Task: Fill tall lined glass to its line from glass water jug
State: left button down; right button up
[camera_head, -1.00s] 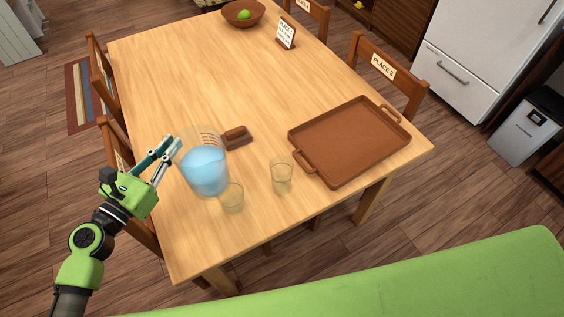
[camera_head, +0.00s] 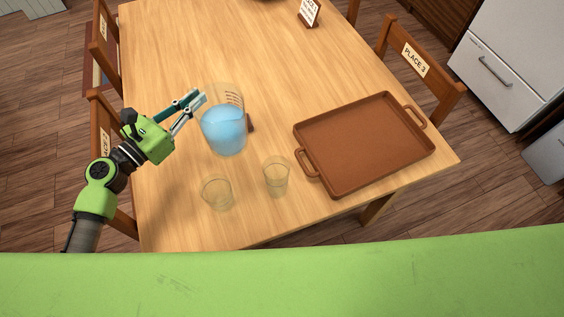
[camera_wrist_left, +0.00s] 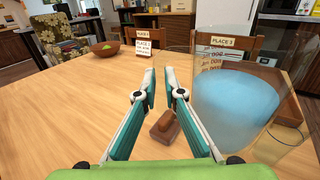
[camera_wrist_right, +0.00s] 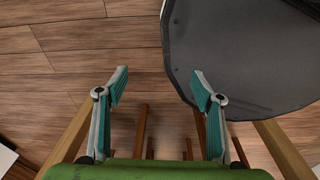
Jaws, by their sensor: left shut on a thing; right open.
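The glass water jug (camera_head: 222,130), part full of blue water, has measuring marks near its rim. My left gripper (camera_head: 201,101) is at the jug's upper left side, shut on it; the handle itself is hard to make out. The jug also fills the right of the left wrist view (camera_wrist_left: 238,105), right of my fingers (camera_wrist_left: 164,88). Two clear, empty-looking glasses stand in front of it: a wider one (camera_head: 217,194) and a taller-looking one (camera_head: 276,176) to the right. No line can be made out on either. My right gripper (camera_wrist_right: 161,84) is open and empty, above the floor.
A brown tray (camera_head: 368,145) lies on the wooden table (camera_head: 180,220) right of the glasses. A small brown block-like thing (camera_wrist_left: 170,128) is mostly hidden behind the jug in the head view. Chairs, one labelled PLACE 3 (camera_head: 415,58), surround the table.

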pick_arm(q)
jog(key=f+b, duration=0.1)
jog(key=f, duration=0.1)
jog(key=f+b, duration=0.2)
jog(key=shift+w+d, duration=0.2)
jog(key=shift+w+d+f+b, duration=0.1)
jog(key=shift+f+b, duration=0.95)
jog(key=shift+f, duration=0.15)
jog(key=shift+w+d+f+b, duration=0.1)
jog(key=shift+f+b, duration=0.9)
jog(key=shift+f, duration=0.15)
pick_arm(e)
notch_tip(320, 180, down, 8)
jog(key=shift+w+r, duration=0.1)
